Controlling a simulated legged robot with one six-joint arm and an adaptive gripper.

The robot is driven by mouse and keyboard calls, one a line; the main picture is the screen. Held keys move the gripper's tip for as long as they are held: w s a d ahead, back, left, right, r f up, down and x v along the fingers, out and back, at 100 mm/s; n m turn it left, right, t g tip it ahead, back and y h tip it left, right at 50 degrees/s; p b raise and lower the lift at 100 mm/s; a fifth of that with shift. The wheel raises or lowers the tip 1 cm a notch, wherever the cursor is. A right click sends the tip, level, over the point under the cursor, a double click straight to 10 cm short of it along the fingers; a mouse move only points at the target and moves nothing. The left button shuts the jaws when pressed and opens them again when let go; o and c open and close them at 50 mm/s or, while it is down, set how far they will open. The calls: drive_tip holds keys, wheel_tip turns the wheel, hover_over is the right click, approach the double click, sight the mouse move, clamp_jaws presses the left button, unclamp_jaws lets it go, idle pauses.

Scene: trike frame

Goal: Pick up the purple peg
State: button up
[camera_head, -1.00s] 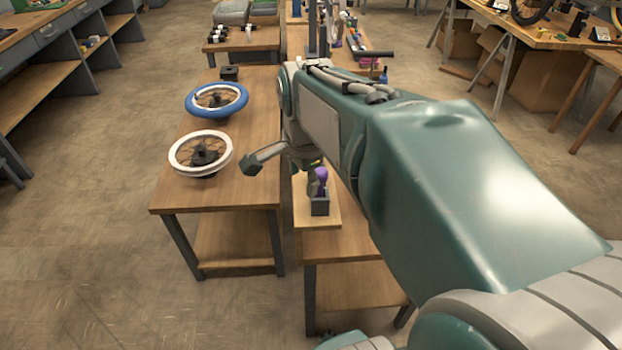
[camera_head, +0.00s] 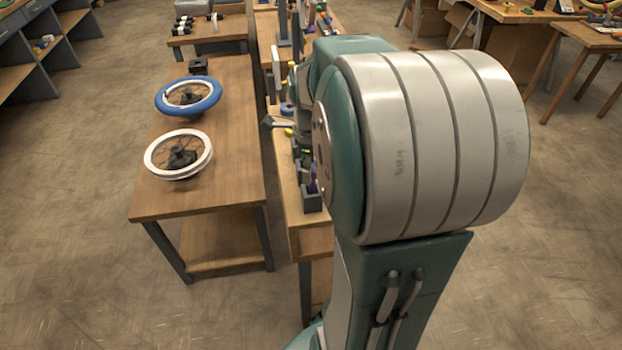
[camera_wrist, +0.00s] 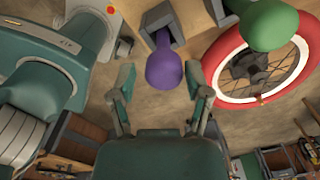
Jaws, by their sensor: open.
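The purple peg (camera_wrist: 165,75) has a rounded purple head and stands in a dark grey square holder (camera_wrist: 160,22) in the wrist view. In the head view only a sliver of the peg (camera_head: 313,187) shows above its holder (camera_head: 312,202), beside my arm. My gripper (camera_wrist: 160,82) is open and empty, one finger on each side of the peg's head in the picture. How far the head is from the fingers in depth I cannot tell. My arm hides most of the gripper in the head view.
A green rounded object (camera_wrist: 270,25) and a red-rimmed wheel (camera_wrist: 228,88) are right of the peg in the wrist view. Blue (camera_head: 188,96) and white (camera_head: 178,154) wheels lie on the left table (camera_head: 215,190). A floor gap separates the two tables.

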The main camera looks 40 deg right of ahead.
sight(312, 187)
wheel_tip(312, 187, down, 5)
drive_tip(key=shift+w+d+r, duration=0.15)
clamp_jaws()
drive_tip(key=shift+r, duration=0.1)
